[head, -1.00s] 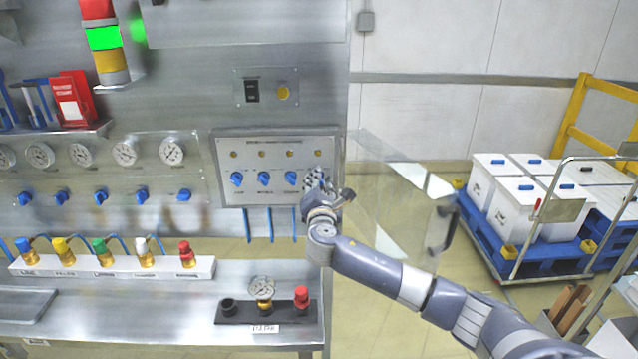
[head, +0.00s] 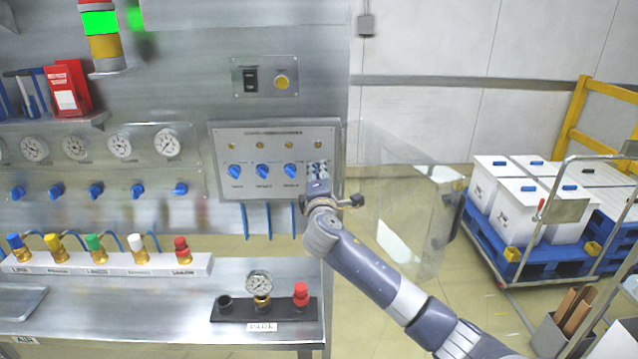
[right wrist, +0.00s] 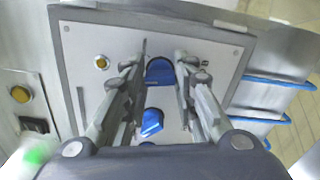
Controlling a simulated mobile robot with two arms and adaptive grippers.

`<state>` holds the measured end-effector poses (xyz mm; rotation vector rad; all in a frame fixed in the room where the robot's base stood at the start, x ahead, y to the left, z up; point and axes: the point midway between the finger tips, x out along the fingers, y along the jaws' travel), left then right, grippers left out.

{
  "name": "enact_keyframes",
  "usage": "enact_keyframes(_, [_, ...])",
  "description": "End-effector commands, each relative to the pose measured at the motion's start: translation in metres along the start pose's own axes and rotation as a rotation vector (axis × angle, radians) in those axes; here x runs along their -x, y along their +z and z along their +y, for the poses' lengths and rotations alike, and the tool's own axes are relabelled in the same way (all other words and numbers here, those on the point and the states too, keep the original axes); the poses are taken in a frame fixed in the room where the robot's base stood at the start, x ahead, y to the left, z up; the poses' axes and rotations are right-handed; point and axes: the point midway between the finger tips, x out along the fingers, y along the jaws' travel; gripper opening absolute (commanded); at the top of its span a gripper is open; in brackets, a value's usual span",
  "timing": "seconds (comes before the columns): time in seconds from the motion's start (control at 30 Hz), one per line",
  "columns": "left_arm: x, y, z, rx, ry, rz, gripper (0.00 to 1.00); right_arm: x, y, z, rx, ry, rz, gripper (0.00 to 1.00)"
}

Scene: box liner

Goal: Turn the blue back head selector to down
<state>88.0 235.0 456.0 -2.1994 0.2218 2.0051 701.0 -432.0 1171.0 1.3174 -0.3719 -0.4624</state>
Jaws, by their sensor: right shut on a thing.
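A grey selector panel (head: 275,140) on the steel wall carries a row of blue knobs, with a small amber lamp above each. Three show in the head view: left (head: 235,171), middle (head: 263,171) and right of middle (head: 291,170). My right gripper (head: 319,170) covers the rightmost knob. In the right wrist view that blue selector (right wrist: 160,72) sits between my two fingers, which are shut on it, and the neighbouring blue knob (right wrist: 151,123) is below, partly hidden. The knob labels are too small to read. My left gripper is not in view.
A clear open door (head: 400,195) with a black handle stands right of the panel, close to my right arm. Blue hoses (head: 269,220) hang below the panel. A steel bench (head: 170,300) holds coloured valves (head: 96,250) and a gauge block (head: 285,310).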

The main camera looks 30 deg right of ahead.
Motion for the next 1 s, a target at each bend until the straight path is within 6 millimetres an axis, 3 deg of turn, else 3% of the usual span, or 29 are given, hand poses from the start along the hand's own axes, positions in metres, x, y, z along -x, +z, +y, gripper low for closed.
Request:
enact_keyframes(0.5, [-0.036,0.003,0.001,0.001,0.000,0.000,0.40,0.000,-0.002,-0.005,-0.497,-0.002,0.000,0.02])
enact_keyframes(1.0, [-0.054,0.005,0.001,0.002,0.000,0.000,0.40,0.000,-0.002,-0.004,-0.889,-0.003,-0.001,0.02])
